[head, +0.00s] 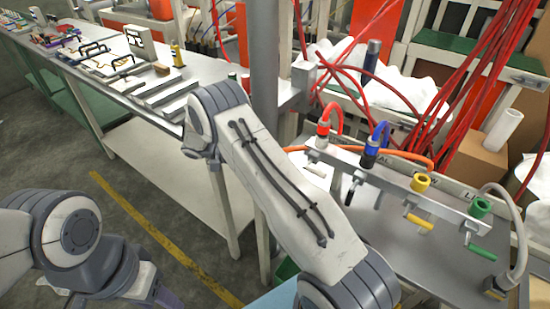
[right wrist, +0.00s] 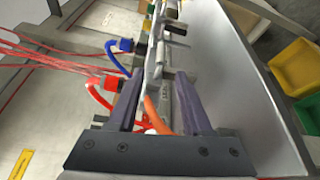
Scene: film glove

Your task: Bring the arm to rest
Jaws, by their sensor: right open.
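My right arm (head: 285,190) rises from the bottom of the head view and bends at an elbow at upper left; its gripper is hidden there. In the right wrist view my right gripper (right wrist: 157,82) is open, with two dark purple fingers apart and nothing seen held between them. A metal rail with valves (right wrist: 153,62) and an orange hose (right wrist: 155,115) show beyond and between the fingers; I cannot tell whether they touch. My left arm (head: 75,235) is at lower left in the head view. Only a purple bit of the left gripper (head: 166,299) shows at the bottom edge.
A valve panel (head: 455,205) with red, blue, yellow and green fittings stands at right on a grey bench (head: 395,250). Red hoses (head: 470,70) hang behind it. A long workbench (head: 105,80) with tools runs at upper left. Floor with a yellow line (head: 145,225) lies open between.

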